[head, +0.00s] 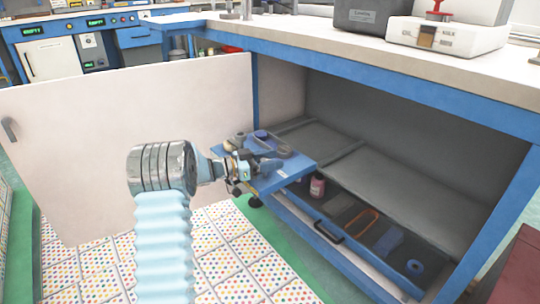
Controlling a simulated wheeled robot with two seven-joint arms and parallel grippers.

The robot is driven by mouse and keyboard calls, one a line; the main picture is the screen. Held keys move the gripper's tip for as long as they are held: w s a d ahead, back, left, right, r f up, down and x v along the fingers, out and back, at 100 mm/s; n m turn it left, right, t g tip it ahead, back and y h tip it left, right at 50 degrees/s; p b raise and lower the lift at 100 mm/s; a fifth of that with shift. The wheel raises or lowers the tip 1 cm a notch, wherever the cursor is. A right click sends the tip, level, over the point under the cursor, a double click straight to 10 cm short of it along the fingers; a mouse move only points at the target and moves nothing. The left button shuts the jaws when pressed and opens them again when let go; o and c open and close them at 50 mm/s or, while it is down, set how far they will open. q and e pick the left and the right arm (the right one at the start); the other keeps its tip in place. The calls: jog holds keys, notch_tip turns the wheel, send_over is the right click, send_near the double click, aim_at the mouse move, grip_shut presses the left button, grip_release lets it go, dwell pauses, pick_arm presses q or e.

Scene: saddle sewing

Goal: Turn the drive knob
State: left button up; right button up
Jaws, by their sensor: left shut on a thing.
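A small blue machine (285,172) with dark round parts on top sits at the left end of the open space under the bench. My left gripper (243,166) reaches in from the left at the end of my pale blue ribbed arm. It is at the machine's left side, shut on a small part there, which appears to be the drive knob. The fingers and the wrist hide most of the knob, so its turn angle cannot be read. My right gripper is out of view.
A pulled-out drawer (345,232) holds a pink bottle (317,186), an orange-rimmed item (361,222) and a blue ring (415,267). A large white door panel (120,140) stands open behind my arm. The blue-edged bench top (330,60) overhangs the space.

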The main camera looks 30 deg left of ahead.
pick_arm(q)
jog(key=shift+m+g+h, duration=0.4)
jog(key=shift+h, duration=0.1)
jog(key=o, duration=1)
jog(key=shift+c, duration=0.2)
jog(key=r, duration=0.1)
jog(key=r+p, duration=0.1)
jog(key=r, duration=0.2)
jog(key=shift+s+d+r+p, duration=0.25)
jog(key=shift+s+p, duration=0.1)
jog(key=s+d+r+p, duration=0.2)
jog(key=s+d+r, duration=0.4)
jog(key=s, duration=0.5)
notch_tip(320, 180, up, 2)
jog(key=shift+s+d+r, duration=0.2)
jog(key=shift+d+r, duration=0.05)
jog(key=shift+d, duration=0.1)
